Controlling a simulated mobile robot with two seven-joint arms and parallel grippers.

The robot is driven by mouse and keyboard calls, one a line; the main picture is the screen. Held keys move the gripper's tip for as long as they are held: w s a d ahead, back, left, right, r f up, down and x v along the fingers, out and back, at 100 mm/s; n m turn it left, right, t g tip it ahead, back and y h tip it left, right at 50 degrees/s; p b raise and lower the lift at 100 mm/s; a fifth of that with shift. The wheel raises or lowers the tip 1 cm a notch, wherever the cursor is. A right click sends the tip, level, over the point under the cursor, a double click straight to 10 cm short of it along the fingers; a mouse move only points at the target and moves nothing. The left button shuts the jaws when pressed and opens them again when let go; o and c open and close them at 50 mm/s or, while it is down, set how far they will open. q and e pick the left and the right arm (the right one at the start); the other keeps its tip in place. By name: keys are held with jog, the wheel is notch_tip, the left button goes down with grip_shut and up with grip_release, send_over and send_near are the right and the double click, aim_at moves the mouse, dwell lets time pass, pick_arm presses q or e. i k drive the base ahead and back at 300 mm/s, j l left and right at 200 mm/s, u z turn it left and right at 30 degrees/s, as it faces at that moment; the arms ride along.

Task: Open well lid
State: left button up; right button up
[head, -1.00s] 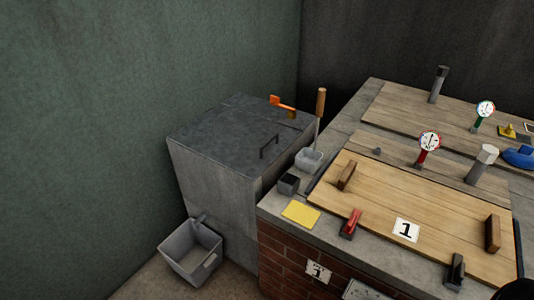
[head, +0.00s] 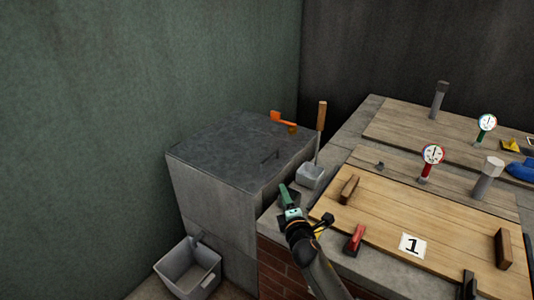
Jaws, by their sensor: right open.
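The well lid (head: 215,149) is a dark grey slab lying flat and closed on top of a pale concrete block (head: 212,208), left of the brick counter. An orange lever-like piece (head: 283,121) sits at the lid's far right corner. My right gripper (head: 287,194) has teal fingers and is over the counter's left edge, to the right of and nearer than the handle, apart from it. It is open and appears empty. My left gripper is not in view.
A small grey pot (head: 310,175) with a wooden-handled tool (head: 321,117) stands beside the lid's right edge. The counter has a wooden board (head: 400,212) marked 1, a red lever (head: 354,239) and gauges. A grey bin (head: 187,267) is on the floor. Walls stand behind.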

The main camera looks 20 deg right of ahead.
aim_at(245, 159)
jog(key=i+l, duration=0.3)
jog(key=i, duration=0.15)
jog(key=i+l, duration=0.3)
jog(key=i+u, duration=0.05)
jog(key=i, duration=0.05)
